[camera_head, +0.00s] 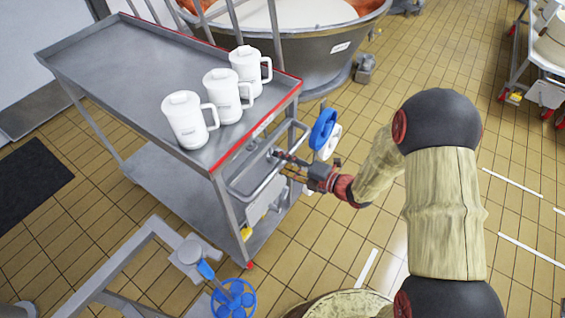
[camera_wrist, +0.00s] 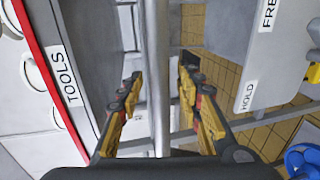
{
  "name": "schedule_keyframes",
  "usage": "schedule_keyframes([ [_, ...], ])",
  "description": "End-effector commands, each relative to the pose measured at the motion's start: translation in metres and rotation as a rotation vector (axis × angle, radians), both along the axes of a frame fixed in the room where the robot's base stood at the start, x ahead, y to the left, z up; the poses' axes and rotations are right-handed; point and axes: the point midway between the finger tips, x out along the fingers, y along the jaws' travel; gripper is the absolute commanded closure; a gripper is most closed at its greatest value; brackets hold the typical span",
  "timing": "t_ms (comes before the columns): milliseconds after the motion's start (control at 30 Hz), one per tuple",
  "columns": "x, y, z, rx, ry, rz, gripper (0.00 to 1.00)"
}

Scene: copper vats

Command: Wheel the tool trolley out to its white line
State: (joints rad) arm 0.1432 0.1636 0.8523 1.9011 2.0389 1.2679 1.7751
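The tool trolley (camera_head: 130,62) is a grey metal cart with two shelves and a red front edge, at left in the head view. Its TOOLS label (camera_wrist: 63,75) shows in the wrist view. My gripper (camera_head: 284,160) is at the trolley's near end, at its handle (camera_head: 262,187). In the wrist view, my gripper (camera_wrist: 162,75) is open, with the handle bar (camera_wrist: 156,60) between its fingers and gaps on both sides. White line pieces (camera_head: 367,268) lie on the floor; others (camera_head: 532,249) are further right. I cannot tell which is the trolley's.
Several white jugs (camera_head: 185,120) stand on the trolley top. A large vat (camera_head: 320,55) is close behind it. A frame with a blue handwheel (camera_head: 233,298) stands at lower left. Blue and white discs (camera_head: 323,130) are beside the handle. Tiled floor (camera_head: 420,70) is open to the right.

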Motion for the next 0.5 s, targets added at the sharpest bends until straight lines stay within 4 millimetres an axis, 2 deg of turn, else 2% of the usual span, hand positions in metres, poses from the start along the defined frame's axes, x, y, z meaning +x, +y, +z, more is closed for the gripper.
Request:
schedule_keyframes([
  [100,0.0000,-0.0003,0.0001,0.000,0.000,0.000,0.66],
  [500,-0.0001,-0.0004,0.0000,0.000,0.000,0.000,0.89],
])
